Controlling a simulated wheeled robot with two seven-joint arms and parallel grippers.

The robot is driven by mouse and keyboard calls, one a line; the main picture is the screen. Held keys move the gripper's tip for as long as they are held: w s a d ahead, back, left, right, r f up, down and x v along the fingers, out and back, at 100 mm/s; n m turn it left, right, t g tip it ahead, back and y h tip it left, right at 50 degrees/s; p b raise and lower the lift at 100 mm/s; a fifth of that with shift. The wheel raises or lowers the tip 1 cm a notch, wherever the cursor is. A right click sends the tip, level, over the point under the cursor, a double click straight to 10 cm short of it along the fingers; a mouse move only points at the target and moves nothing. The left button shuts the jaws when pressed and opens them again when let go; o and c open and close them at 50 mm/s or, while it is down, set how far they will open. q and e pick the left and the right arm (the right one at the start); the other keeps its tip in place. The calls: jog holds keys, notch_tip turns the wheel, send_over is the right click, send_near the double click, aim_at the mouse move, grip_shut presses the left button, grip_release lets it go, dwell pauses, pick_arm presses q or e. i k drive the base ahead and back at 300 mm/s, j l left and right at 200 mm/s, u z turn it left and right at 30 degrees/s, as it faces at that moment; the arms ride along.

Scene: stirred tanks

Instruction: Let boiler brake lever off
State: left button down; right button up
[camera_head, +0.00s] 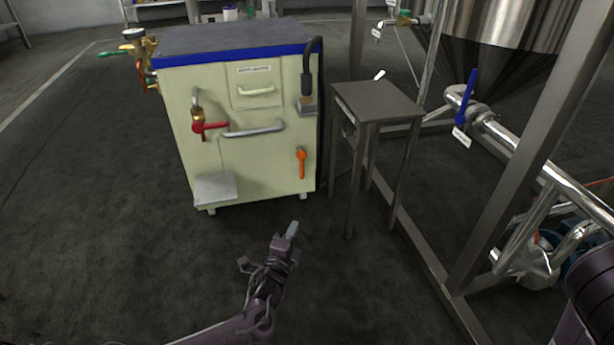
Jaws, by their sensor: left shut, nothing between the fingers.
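The boiler (180,95) is a cream cabinet with a dark top and a blue rim, standing on casters left of centre. An orange lever (301,163) hangs down on the lower right of its front. A flat grey plate (215,188) juts out at the lower left of the front. I cannot tell for sure which of these is the brake lever. My left gripper (292,229) is shut and empty, in front of the boiler and apart from it. My right gripper is out of view; only part of my right arm shows at the lower right.
The boiler front also has a red-handled valve (208,126), a grey bar handle (255,131) and a drawer (256,88). A grey metal stand (376,98) is close on its right. A steel tank frame with a blue-handled valve (466,98) fills the right. Floor in front is clear.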

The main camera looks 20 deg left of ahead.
aim_at(301, 155)
jog(key=i, duration=0.5)
jog(key=i+j, duration=0.25)
jog(key=j, duration=0.3)
jog(key=i, duration=0.05)
